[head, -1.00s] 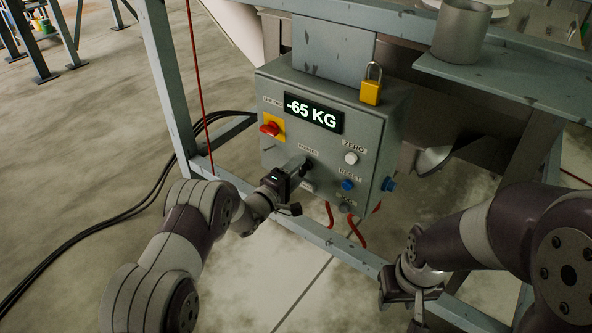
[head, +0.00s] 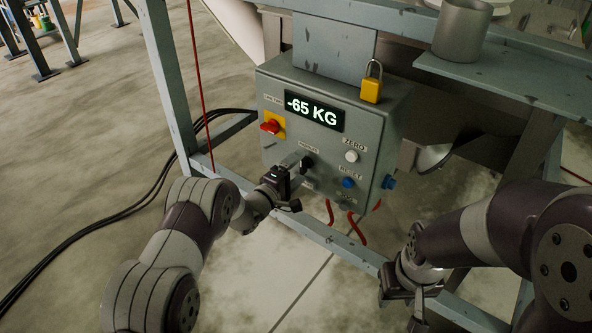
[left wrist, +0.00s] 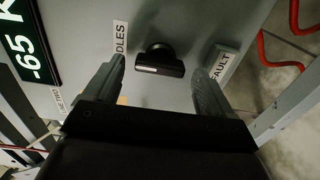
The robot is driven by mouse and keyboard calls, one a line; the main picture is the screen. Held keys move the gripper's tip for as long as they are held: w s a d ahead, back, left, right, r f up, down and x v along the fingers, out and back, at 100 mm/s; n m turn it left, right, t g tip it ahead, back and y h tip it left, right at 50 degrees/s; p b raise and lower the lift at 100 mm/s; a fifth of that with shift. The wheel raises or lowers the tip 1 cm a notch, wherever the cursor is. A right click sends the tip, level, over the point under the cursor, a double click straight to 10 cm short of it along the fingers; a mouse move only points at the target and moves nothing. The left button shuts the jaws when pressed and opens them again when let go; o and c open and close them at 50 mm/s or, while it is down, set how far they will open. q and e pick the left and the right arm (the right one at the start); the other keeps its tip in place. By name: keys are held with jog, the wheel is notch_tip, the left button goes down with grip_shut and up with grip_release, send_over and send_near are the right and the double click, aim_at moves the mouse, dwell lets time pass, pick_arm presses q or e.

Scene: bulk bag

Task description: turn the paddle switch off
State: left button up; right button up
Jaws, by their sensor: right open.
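The paddle switch (left wrist: 160,62) is a black knob with a bar and a pale line, on the front of the grey control box (head: 282,90). It sits beside a label ending in "DLES" (left wrist: 120,40). In the head view the switch (head: 308,161) shows just at my left fingertips. My left gripper (left wrist: 158,78) is open, with one finger on each side of the switch; I see gaps between the fingers and the knob. It also shows in the head view (head: 299,167). My right gripper (head: 410,308) is open, low at the right, away from the box.
A yellow padlock (head: 371,90) stands on top. Red cables (head: 357,230) hang below, near a frame rail (head: 340,250).

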pick_arm(q)
jog(key=p+v, duration=0.1)
jog(key=v, duration=1.1)
jog(key=shift+s+a, duration=0.15)
jog(key=shift+s, duration=0.2)
